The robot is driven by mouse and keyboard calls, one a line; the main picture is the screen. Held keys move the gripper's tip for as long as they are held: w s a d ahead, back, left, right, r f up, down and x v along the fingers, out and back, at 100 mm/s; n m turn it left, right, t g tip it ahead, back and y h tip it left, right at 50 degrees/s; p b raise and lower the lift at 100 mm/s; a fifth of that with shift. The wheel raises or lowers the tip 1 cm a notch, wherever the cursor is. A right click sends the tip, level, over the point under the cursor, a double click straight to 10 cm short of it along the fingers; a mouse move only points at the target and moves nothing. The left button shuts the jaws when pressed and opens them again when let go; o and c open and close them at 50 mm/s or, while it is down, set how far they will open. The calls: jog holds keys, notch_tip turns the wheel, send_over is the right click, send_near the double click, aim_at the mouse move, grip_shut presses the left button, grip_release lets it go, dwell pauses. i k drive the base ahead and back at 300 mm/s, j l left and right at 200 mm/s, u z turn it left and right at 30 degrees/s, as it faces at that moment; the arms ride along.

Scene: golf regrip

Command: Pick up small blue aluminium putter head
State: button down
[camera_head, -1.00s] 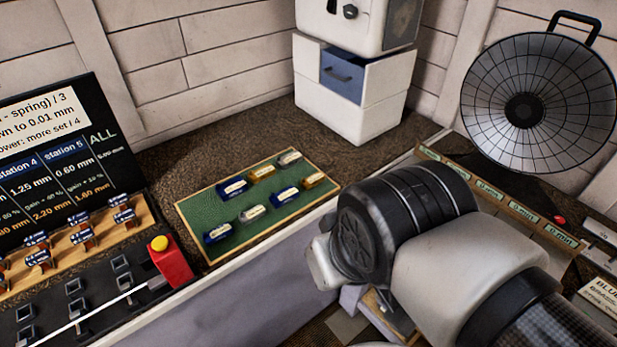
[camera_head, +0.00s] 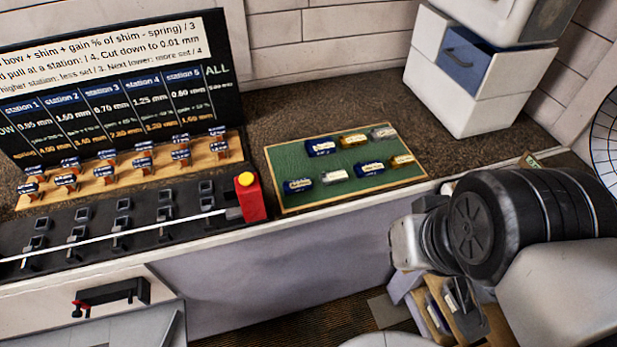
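Several small putter heads lie in two rows on a green mat with a wooden rim (camera_head: 281,206) on the bench. Three are blue: one at the back left (camera_head: 320,147), one at the front left (camera_head: 298,186), and one in the front row towards the right (camera_head: 369,169). I cannot tell surely which blue one is the small aluminium one. The others are gold or silver-grey, such as a gold one (camera_head: 352,140) and a silver one (camera_head: 334,176). My arm is at the right, apart from the mat; its gripper does not show.
Left of the mat are a red block with a yellow button (camera_head: 246,197), a dark station fixture (camera_head: 150,220), a wooden rack of labelled pieces (camera_head: 100,187) and a sign board (camera_head: 110,90). A white cabinet with a blue drawer (camera_head: 465,60) stands behind right. Dark bench is clear behind the mat.

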aim_at(301, 184)
jog(key=i+j, duration=0.1)
jog(key=j, duration=0.3)
jog(key=i+j+z, duration=0.1)
jog(key=j, duration=0.3)
jog(key=i+j, duration=0.15)
jog(key=j, duration=0.25)
jog(key=i+j+z, duration=0.1)
jog(key=j, duration=0.3)
